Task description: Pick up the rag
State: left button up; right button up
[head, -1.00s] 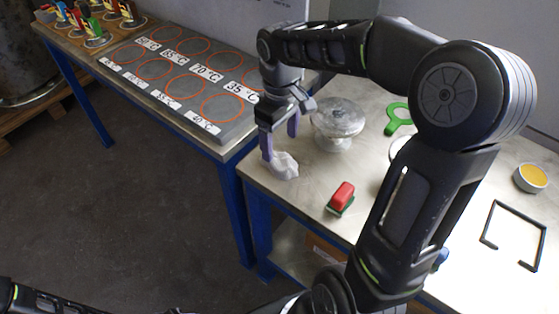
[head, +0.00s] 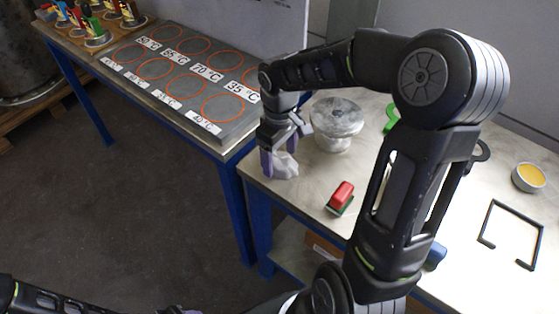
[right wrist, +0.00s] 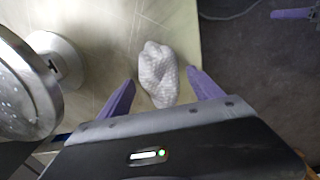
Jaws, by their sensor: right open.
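The rag (head: 284,165) is a crumpled white cloth near the left edge of the metal table. In the right wrist view the rag (right wrist: 158,75) lies between and a little beyond my open purple fingertips. My right gripper (head: 281,158) is open and low over the table, with its fingers on either side of the rag; it also shows in the right wrist view (right wrist: 157,78). I cannot tell whether the fingers touch the cloth. In the head view the fingers partly hide the rag. At the right wrist view's top right, a purple finger (right wrist: 291,14) shows, likely of my left gripper.
A grey flanged vessel (head: 337,122) stands close to the right of my right gripper, and shows large in the wrist view (right wrist: 25,85). A red and green block (head: 341,197) lies nearer the front. A yellow-filled bowl (head: 529,177) and black frame (head: 512,232) are at right.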

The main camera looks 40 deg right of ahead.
aim_at(280, 158)
jog(key=shift+c, duration=0.4)
jog(key=c, duration=1.4)
notch_tip(280, 158, up, 10)
jog(key=shift+r+b, duration=0.1)
jog(key=shift+b, duration=0.2)
